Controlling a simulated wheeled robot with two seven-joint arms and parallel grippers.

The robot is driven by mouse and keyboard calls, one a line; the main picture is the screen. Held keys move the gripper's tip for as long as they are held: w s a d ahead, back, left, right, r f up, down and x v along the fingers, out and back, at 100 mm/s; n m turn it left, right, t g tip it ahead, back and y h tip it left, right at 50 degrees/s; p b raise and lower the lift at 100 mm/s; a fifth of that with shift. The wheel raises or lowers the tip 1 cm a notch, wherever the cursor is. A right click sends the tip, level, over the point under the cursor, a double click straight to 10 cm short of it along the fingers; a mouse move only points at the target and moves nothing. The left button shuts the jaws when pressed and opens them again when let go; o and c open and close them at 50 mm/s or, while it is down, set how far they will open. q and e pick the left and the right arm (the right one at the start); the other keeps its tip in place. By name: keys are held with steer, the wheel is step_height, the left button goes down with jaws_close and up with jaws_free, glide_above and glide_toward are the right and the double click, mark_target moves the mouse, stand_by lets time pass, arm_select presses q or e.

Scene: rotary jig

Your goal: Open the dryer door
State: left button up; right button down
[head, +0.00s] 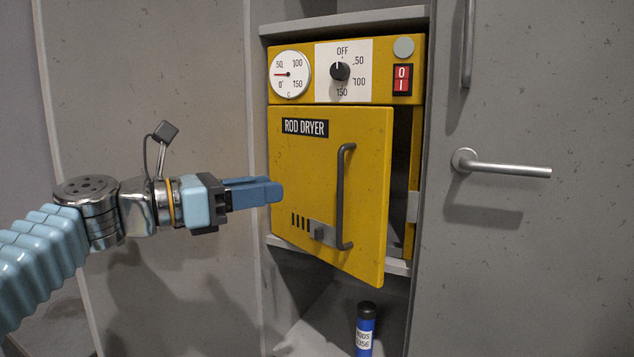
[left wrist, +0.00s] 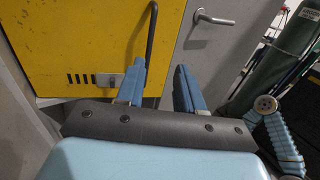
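The yellow dryer door (head: 345,200), labelled "ROD DRYER", stands ajar. Its right edge is swung out, and a dark gap shows between it and the frame. A dark vertical bar handle (head: 342,195) is on its right half, with a grey latch (head: 318,232) at the lower end. My left gripper (head: 276,189) is in front of the door, left of the handle in the head view, and empty. In the left wrist view its two fingers (left wrist: 160,78) are apart, with the handle (left wrist: 152,35) beyond the left finger. My right gripper is not seen.
Above the door is a panel with a gauge (head: 290,74), a knob (head: 339,71) and a red switch (head: 402,79). A grey cabinet door with a lever handle (head: 505,169) is at right. A blue canister (head: 365,332) stands below the dryer.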

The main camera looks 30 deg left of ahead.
mark_target(332, 188)
arm_select(q)
steer(key=x, duration=0.4)
steer(key=a+f+x, duration=0.1)
steer(key=x, duration=0.4)
steer(key=f+x, duration=0.1)
steer(key=x, duration=0.3)
steer(key=shift+w+a+p, duration=0.1)
steer(key=shift+w+p, duration=0.25)
steer(key=shift+w, duration=0.4)
jaws_close()
